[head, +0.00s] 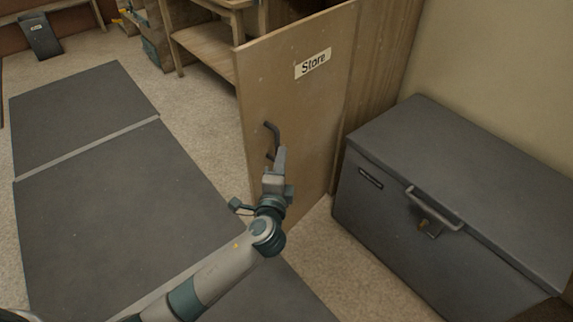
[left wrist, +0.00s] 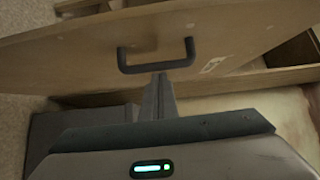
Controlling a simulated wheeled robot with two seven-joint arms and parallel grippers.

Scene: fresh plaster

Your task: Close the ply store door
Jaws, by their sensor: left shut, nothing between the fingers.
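The ply store door (head: 300,110) stands open, a plywood panel with a "Store" label (head: 313,63). A dark bar handle (head: 272,138) is on its face, and the door fills the upper part of the left wrist view (left wrist: 100,50). My left gripper (head: 280,158) is shut and empty, with its fingertips close to the handle. In the left wrist view its fingers (left wrist: 159,85) point at the middle of the handle (left wrist: 157,58); I cannot tell whether they touch it. The gripper hides the handle's lower end in the head view. My right gripper is not in view.
A grey chest (head: 450,200) with a metal handle stands right of the door against the wall. Dark mats (head: 120,190) cover the floor on the left. A wooden shelf unit (head: 205,45) stands behind the door. Bare carpet (head: 190,115) lies between the mats and door.

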